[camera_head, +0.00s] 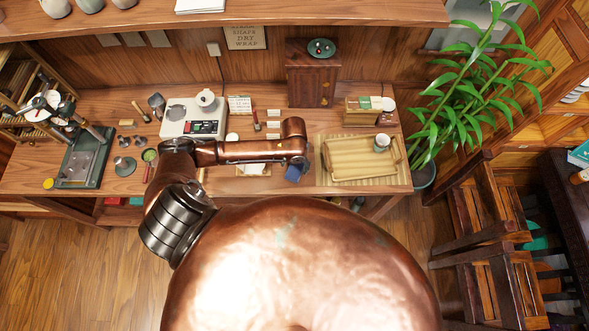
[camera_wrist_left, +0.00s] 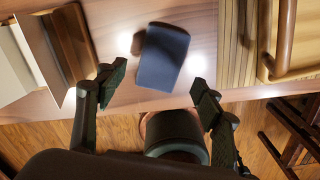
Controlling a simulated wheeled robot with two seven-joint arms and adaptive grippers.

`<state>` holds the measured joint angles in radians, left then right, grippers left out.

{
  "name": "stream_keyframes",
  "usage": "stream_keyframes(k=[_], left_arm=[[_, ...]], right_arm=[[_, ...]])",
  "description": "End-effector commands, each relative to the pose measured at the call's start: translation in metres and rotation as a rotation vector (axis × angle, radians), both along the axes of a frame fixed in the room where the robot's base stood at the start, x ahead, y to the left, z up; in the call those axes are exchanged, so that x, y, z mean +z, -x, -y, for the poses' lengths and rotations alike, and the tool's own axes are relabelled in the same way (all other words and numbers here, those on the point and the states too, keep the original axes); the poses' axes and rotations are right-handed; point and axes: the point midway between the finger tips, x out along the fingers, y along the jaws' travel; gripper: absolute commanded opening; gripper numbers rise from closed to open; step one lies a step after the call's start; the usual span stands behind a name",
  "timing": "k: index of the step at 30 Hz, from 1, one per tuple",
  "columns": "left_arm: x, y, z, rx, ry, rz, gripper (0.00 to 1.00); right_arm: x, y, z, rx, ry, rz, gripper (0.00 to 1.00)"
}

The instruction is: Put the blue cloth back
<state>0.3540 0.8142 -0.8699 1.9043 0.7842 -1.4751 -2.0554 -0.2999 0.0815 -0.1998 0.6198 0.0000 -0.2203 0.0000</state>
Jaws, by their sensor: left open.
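The blue cloth (camera_head: 293,173) lies on the wooden table near its front edge, partly covered by my left arm in the head view. In the left wrist view the cloth (camera_wrist_left: 163,57) is a dark blue, folded-looking rectangle lying flat. My left gripper (camera_wrist_left: 157,84) is open and empty, its two dark fingers spread with the cloth beyond and between their tips. In the head view its fingers are mostly hidden beneath the copper wrist. My right gripper is not in view.
A bamboo tray (camera_head: 352,158) with a cup (camera_head: 381,142) stands on a slatted mat (camera_head: 322,178), right of the cloth. White paper (camera_head: 251,170) lies left of it. A white scale-like device (camera_head: 185,118) and small tools are farther left. A wooden cabinet (camera_head: 312,80) stands behind.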

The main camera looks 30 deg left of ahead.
Motion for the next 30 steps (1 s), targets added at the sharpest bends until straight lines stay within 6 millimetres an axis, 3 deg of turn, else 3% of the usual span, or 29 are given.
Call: stream_keyframes(k=[6, 12, 30], left_arm=[[0.047, -0.002, -0.001, -0.002, -0.002, 0.005, 0.61], [0.073, -0.001, -0.001, 0.0, -0.001, 0.003, 0.61], [0.08, 0.0, 0.0, 0.0, 0.0, 0.0, 0.61]], right_arm=[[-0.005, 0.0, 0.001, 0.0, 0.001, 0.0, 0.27], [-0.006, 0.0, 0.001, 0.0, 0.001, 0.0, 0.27], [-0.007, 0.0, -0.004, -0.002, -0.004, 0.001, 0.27]])
